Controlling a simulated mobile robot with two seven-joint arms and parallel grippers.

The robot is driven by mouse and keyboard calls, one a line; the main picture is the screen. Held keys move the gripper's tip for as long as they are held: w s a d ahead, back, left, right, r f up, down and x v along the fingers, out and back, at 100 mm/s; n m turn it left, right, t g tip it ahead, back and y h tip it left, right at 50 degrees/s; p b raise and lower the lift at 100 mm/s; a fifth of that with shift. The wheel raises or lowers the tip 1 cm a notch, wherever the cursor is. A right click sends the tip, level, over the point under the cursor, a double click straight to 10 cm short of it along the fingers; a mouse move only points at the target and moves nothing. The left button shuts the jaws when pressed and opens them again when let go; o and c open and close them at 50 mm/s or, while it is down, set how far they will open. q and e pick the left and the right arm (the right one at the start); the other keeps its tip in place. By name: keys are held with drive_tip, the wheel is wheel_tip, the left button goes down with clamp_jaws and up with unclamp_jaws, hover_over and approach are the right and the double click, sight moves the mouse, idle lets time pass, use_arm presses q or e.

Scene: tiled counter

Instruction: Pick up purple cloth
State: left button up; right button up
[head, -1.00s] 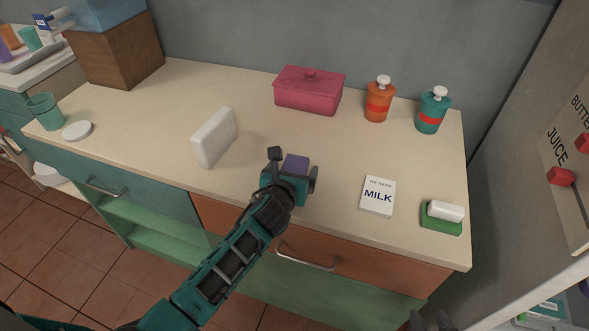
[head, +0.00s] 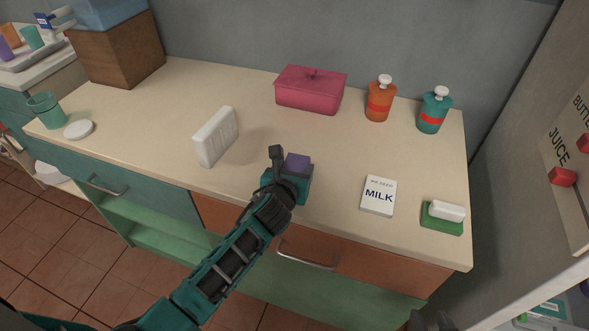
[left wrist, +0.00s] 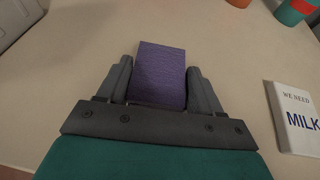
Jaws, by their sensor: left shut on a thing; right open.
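The purple cloth (head: 297,163) is a small folded block near the front middle of the counter. In the left wrist view the purple cloth (left wrist: 160,75) stands between the two fingers. My left gripper (head: 290,172) is shut on it, with a finger on each side; the gripper also shows in the left wrist view (left wrist: 160,88). The cloth's lower part is hidden by the gripper, and I cannot tell whether it touches the counter. My right gripper (head: 432,321) shows only as dark finger tips at the bottom edge, open and empty.
A white upright block (head: 216,137) stands left of my left gripper. A milk note (head: 377,196) and a green sponge holder (head: 442,222) with a white bar lie to the right. A red lidded box (head: 309,91) and two dispensers, orange (head: 379,101) and teal (head: 434,113), stand behind.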

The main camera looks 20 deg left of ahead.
sight(294, 170)
use_arm(q)
wheel_tip(294, 170, up, 20)
idle(0.4)
